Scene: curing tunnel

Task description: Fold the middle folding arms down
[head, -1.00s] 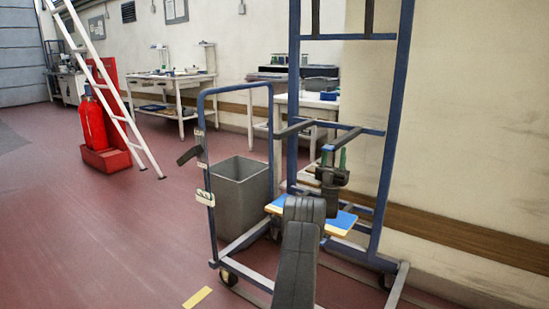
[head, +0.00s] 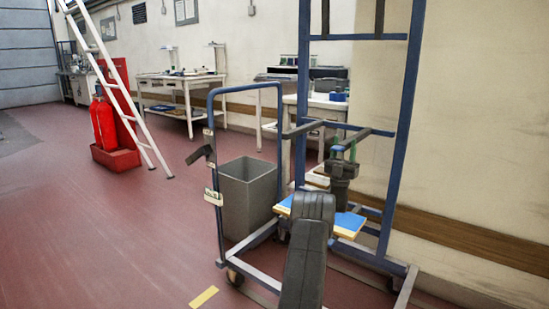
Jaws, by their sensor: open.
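A tall blue rack (head: 398,140) stands on a wheeled frame at the right of the head view. Its two dark grey middle folding arms, the left one (head: 304,129) and the right one (head: 354,139), stick out roughly level from the blue crossbar at mid height. My gripper (head: 344,152) points upward with green fingertips, open, at the outer end of the right middle arm. The fingertips overlap that arm's end in the picture; I cannot tell whether they touch it. My own forearm hides part of the rack's base.
Two upper arms (head: 325,17) hang down at the rack's top. A blue-and-yellow board (head: 350,221) lies low on the frame. A grey bin (head: 249,200) stands beside the blue handle (head: 215,165). A ladder (head: 125,95) and red extinguisher (head: 103,122) stand left. Red floor at left is clear.

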